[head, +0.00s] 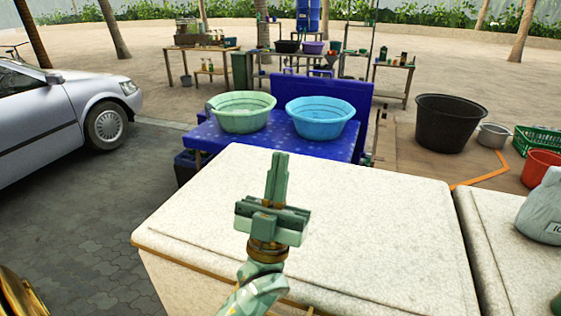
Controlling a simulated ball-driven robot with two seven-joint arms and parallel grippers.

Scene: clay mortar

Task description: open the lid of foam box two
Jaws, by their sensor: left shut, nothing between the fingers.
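A large white foam box (370,215) fills the middle foreground, with its speckled lid lying flat and closed on top. A second white foam box (510,235) stands close to its right and is cut off by the frame's edge. No label shows which one is box two. My green left gripper (277,165) is over the middle box's lid, its fingers together and pointing away from me, with nothing between them. Whether it touches the lid cannot be told. My right gripper is not in view.
A grey bag (543,212) sits on the right box. Behind the middle box, a blue table (270,146) bears a green basin (242,115) and a blue basin (320,120). A black tub (447,122) stands to the right. A silver car (55,115) is parked left, with open paving (75,235) before it.

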